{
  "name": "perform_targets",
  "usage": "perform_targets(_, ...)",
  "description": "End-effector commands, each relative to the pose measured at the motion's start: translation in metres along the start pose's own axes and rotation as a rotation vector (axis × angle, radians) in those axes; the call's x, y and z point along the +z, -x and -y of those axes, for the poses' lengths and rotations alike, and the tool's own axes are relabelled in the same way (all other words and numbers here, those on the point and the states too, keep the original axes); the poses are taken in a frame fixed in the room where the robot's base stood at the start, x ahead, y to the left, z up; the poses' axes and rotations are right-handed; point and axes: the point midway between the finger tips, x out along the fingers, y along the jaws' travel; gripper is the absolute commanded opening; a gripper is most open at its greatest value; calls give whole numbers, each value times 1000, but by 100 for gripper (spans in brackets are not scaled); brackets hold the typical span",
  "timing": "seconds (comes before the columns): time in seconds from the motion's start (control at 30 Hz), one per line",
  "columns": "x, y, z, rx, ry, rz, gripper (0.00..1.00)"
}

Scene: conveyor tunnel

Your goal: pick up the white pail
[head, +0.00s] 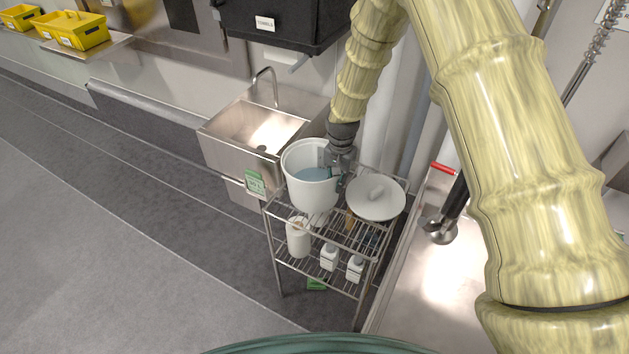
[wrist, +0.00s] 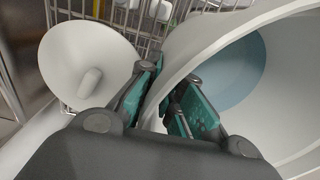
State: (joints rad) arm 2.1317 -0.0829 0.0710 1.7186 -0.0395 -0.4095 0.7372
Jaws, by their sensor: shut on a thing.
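The white pail (head: 312,192) stands upright at the top shelf of a wire rack in the head view, with blue-grey liquid or a blue-grey bottom inside. My gripper (head: 338,165) comes down from above at the pail's right rim. In the wrist view, my gripper (wrist: 170,112) has its teal-padded fingers on either side of the pail's wall (wrist: 190,62), one inside and one outside. It is shut on that wall. I cannot tell whether the pail's base touches the shelf.
A round white lid with a knob (head: 376,199) lies right of the pail, close to it; it also shows in the wrist view (wrist: 88,58). The wire rack (head: 325,268) holds white bottles (head: 329,257) lower down. A steel sink (head: 262,130) stands behind left. Open floor lies left.

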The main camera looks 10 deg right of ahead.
Motion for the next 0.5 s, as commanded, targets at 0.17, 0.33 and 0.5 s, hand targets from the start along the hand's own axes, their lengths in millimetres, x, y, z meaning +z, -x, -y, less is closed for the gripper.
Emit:
perform_targets(0.17,0,0,-1,1,0,0,0)
perform_targets(0.33,0,0,-2,2,-1,1,0)
perform_targets(0.5,0,4,-2,3,-1,1,0)
